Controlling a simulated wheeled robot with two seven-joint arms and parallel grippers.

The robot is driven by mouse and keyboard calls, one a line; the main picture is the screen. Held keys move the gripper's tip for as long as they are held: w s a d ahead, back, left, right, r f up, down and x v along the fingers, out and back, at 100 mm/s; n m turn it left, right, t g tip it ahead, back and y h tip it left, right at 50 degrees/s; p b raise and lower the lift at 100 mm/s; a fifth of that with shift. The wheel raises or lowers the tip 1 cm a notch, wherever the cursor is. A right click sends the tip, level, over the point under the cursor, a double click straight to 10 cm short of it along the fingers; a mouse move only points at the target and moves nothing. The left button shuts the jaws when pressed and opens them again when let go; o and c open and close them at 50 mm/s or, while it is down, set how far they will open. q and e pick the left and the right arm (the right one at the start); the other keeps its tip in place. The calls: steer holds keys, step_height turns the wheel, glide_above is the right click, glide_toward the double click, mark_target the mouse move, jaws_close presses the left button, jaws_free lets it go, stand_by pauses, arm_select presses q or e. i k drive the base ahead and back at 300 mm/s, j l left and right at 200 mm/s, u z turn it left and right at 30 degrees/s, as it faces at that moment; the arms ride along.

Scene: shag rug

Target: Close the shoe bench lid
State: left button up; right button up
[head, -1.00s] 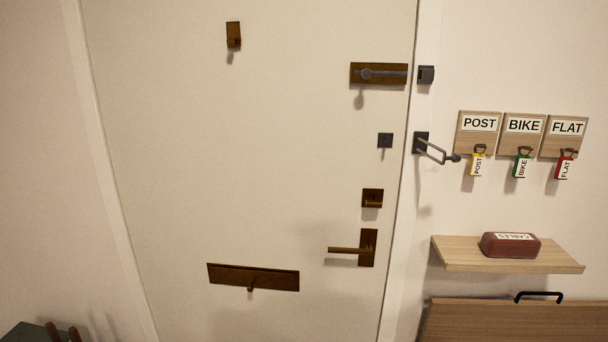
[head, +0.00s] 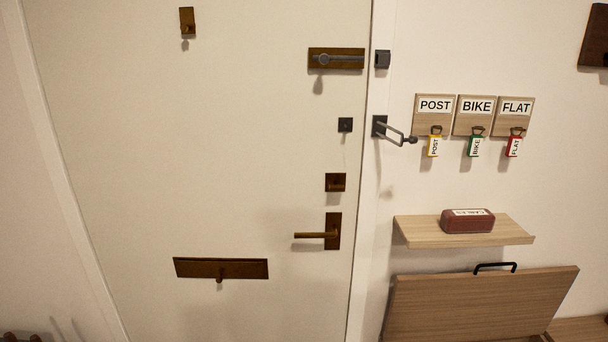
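The shoe bench lid (head: 475,305) is a wooden panel at the lower right of the head view. It stands raised and tilted up near the wall, with a black handle (head: 495,266) on its top edge. Part of the bench top (head: 580,330) shows to the right of the lid, and the rest of the bench is below the picture. Neither of my grippers is in view.
A wooden shelf (head: 410,231) with a dark red case (head: 467,222) is on the wall just above the lid. Key boards with tagged keys (head: 475,146) hang higher. A white door (head: 200,170) with a brass handle (head: 318,235) fills the left.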

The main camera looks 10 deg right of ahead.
mark_target(475, 305)
steer(key=z, duration=1.45)
steer(key=i+l+u, duration=0.1)
steer(key=i+l, duration=0.15)
steer(key=l, duration=0.15)
steer(key=i+l+u, duration=0.1)
steer(key=i+l, duration=0.15)
steer(key=l, duration=0.15)
steer(key=i+l+u, duration=0.1)
steer(key=i+l, duration=0.15)
steer(key=l, duration=0.2)
